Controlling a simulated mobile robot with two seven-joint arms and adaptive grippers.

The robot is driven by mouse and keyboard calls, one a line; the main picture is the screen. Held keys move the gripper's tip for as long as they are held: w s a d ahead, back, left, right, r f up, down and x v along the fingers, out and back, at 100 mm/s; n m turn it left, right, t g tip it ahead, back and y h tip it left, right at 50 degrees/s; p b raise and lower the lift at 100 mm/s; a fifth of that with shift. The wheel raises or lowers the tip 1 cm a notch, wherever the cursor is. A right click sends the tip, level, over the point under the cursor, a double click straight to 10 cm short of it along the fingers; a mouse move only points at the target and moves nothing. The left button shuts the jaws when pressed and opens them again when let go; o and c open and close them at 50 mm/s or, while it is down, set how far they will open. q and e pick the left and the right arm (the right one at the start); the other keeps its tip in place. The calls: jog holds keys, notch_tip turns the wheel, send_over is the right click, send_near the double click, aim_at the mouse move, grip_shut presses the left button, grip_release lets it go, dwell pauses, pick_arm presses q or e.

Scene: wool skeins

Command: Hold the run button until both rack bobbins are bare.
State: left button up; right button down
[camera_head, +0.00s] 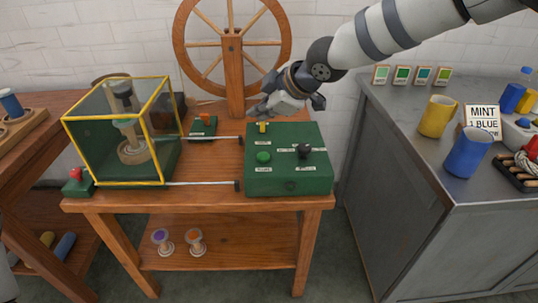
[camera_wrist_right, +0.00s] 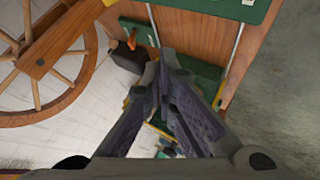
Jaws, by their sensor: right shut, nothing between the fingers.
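A green control box (camera_head: 288,180) stands on the wooden table. It has a green button (camera_head: 263,157), a black knob (camera_head: 304,151) and a yellow part (camera_head: 262,127) on top; the small labels are too small to read surely, so I cannot confirm which is the run button. Two bobbins, one purple (camera_head: 161,239) and one orange (camera_head: 196,239), stand on the lower shelf; I cannot tell whether these are the rack bobbins. My right gripper (camera_head: 290,104) is shut and empty above the box's back edge, apart from the button. Its fingers fill the right wrist view (camera_wrist_right: 165,65). My left gripper is out of view.
A yellow-framed clear case (camera_head: 163,130) encloses a winding device with a pale spool. A red-knobbed green block (camera_head: 77,184) sits beside it. A wooden wheel (camera_head: 233,75) stands behind. A grey cabinet (camera_head: 400,150) to the right bears yellow and blue cups and a "MINT 1 BLUE" card (camera_head: 481,119).

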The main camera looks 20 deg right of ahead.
aim_at(261, 157)
jog(key=shift+a+f, duration=0.1)
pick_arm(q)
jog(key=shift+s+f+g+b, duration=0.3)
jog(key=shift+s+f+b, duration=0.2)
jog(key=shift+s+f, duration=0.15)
pick_arm(e)
jog(key=shift+f, duration=4.4)
jog(key=shift+f, duration=0.4)
